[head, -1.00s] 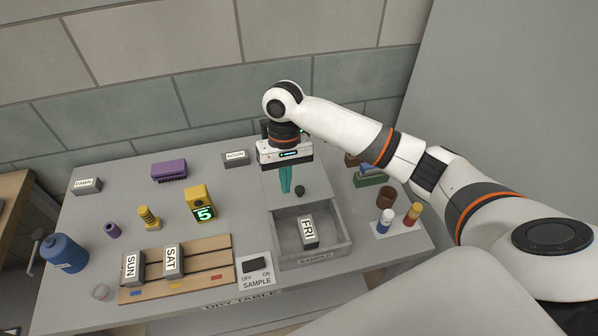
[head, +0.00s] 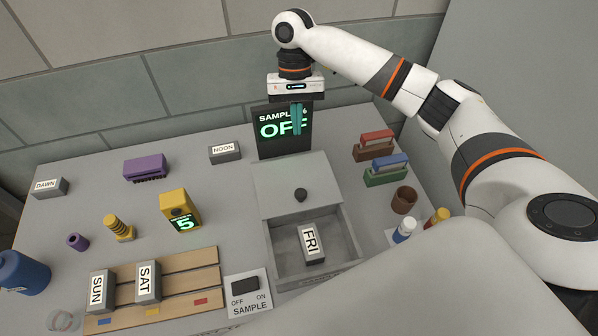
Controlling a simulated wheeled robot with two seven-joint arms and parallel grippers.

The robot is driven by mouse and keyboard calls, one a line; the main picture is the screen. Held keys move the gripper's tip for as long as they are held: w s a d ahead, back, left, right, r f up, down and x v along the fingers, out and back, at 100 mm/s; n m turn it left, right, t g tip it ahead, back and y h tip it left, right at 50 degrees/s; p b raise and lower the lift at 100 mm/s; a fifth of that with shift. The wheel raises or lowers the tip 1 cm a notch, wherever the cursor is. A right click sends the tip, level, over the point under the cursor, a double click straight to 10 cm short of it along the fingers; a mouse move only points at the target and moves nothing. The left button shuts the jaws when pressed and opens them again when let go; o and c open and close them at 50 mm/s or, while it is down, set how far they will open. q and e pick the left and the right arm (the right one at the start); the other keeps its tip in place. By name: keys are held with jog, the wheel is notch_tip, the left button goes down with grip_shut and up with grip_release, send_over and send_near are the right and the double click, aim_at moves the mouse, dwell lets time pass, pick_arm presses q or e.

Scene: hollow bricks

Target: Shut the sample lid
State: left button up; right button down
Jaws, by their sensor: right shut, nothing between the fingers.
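The sample box (head: 343,262) is a grey open-topped tray on the table, with a block labelled FRI (head: 311,243) lying inside. Its grey sliding lid (head: 285,178) lies over the back of the box, leaving the front part open. A dark round knob (head: 300,195) stands near the lid's front edge. My right gripper (head: 297,131) is shut and empty, raised above and behind the lid, in front of a black display (head: 270,145). The display reads SAMPLE and OFF, partly hidden by the fingers. My left gripper is not in view.
A switch plate marked OFF, ON and SAMPLE (head: 250,305) is left of the box. A wooden rack (head: 195,286) holds SUN and SAT blocks. A yellow timer (head: 180,210) shows 5.

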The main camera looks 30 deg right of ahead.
jog(key=f, duration=0.1)
jog(key=p, duration=0.3)
send_over(299, 187)
jog(key=w+d, duration=0.2)
jog(key=w, duration=0.1)
jog(key=f, duration=0.9)
jog(key=shift+w+a+f, duration=0.1)
jog(key=shift+a, duration=0.1)
jog(key=s, duration=0.1)
jog(key=s+a+p, duration=0.1)
jog(key=s, duration=0.1)
jog(key=shift+a+f, duration=0.1)
jog(key=shift+a, duration=0.05)
jog(key=shift+s+a+f, duration=0.1)
jog(key=shift+s+a, duration=0.05)
jog(key=shift+s, duration=0.1)
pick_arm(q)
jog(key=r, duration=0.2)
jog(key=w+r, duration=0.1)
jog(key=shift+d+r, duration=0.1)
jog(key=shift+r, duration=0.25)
pick_arm(e)
jog(key=shift+w+f, duration=0.1)
jog(key=shift+w, duration=0.1)
